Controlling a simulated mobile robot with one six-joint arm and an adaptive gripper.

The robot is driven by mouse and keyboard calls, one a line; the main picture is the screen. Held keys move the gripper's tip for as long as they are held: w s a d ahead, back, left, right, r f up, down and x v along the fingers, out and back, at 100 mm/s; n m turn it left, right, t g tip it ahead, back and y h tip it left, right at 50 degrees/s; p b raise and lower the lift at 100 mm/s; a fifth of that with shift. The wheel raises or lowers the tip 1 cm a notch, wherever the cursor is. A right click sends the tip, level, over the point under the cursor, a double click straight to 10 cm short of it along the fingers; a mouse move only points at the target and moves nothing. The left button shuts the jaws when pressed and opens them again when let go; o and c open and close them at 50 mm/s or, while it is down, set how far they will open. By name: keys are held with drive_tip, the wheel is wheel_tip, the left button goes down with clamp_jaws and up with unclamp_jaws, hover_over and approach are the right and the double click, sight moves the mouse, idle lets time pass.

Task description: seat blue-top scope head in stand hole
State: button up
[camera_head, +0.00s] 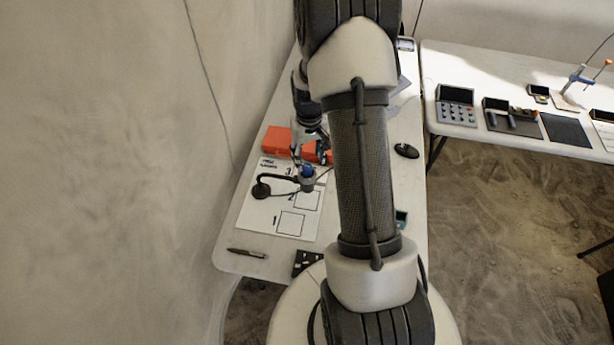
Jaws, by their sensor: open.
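The scope head with a blue top (307,170) is upright at the ring end of a small stand (261,189). The stand has a round black base and a thin arm reaching right to the ring. At this size I cannot tell how deep the head sits in the hole. My gripper (308,152) is open, just above and behind the blue top. My arm crosses the middle of the picture and hides part of the table. I cannot tell whether the fingers touch the head.
The stand is on a white sheet (258,215) with numbered squares. An orange-red box (277,141) lies behind it. A pen (247,253) lies near the front edge, and a black mouse (406,151) at right. A wall borders the left. A second table (480,68) holds several devices.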

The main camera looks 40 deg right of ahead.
sight(307, 166)
drive_tip(key=shift+w+f+b, duration=0.25)
drive_tip(key=shift+f+b, duration=0.05)
drive_tip(key=shift+f, duration=1.25)
drive_tip(key=shift+w+f+b, duration=0.2)
drive_tip(key=shift+f+b, duration=0.05)
drive_tip(key=shift+f, duration=1.3)
drive_tip(key=shift+c, duration=0.2)
clamp_jaws()
